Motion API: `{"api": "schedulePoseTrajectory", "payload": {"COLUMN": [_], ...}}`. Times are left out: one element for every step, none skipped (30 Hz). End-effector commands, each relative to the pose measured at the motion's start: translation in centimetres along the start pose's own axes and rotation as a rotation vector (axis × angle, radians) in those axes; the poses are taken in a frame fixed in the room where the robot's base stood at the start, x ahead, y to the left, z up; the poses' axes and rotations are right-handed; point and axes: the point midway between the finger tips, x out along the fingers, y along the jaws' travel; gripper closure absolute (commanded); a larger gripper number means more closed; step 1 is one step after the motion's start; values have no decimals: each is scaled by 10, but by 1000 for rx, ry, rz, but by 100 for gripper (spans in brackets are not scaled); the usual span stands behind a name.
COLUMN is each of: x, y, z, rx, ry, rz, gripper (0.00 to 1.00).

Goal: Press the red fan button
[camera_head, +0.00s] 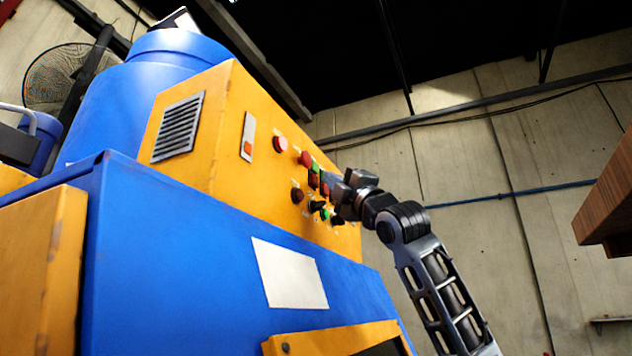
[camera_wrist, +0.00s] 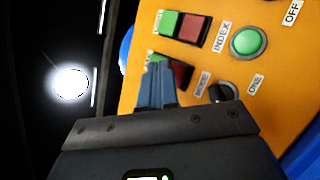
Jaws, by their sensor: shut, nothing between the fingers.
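The yellow control panel (camera_head: 262,130) carries red, green and black controls. In the wrist view a green-and-red button pair shows clearly, its red half (camera_wrist: 193,29) to the right of its green half (camera_wrist: 168,22). Below it is a second pair, with its red button (camera_wrist: 181,73) partly hidden behind my fingers. The labels by these pairs are too small or covered to read, so I cannot tell which red button is the fan's. My gripper (camera_wrist: 156,72) is shut and empty, its fingertips over the second pair; contact cannot be told. In the head view my gripper (camera_head: 330,179) is close to the panel.
A round green button (camera_wrist: 248,41) beside an "INDEX" label and a black knob (camera_wrist: 222,92) are near my fingers. A large red button (camera_head: 280,144) sits farther left on the panel. The blue machine body (camera_head: 180,250) lies below.

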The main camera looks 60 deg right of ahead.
Motion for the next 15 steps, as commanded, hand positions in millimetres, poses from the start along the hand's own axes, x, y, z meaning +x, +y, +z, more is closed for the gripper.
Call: {"api": "schedulePoseTrajectory", "payload": {"x": [0,0,0,-1,-1,-3,-5,-7,-9,-11,-13,-16,-18,-20,-22], "y": [0,0,0,0,1,2,3,4,6,8,9,11,12,14,15], "z": [0,0,0,1,1,2,4,5,7,9,10,12,13,14,16], "rx": [0,0,0,0,-1,-1,-1,-1,-2,-2,-2,-2,-2,-2,-2], "ry": [0,0,0,0,0,-1,-1,-1,-2,-2,-1,-1,-1,-1,-2], "rz": [0,0,0,0,0,1,1,1,1,2,2,2,1,1,1], "gripper": [100,100,100,100,100,100,100,100,100,100,100,100,100,100,100]}}
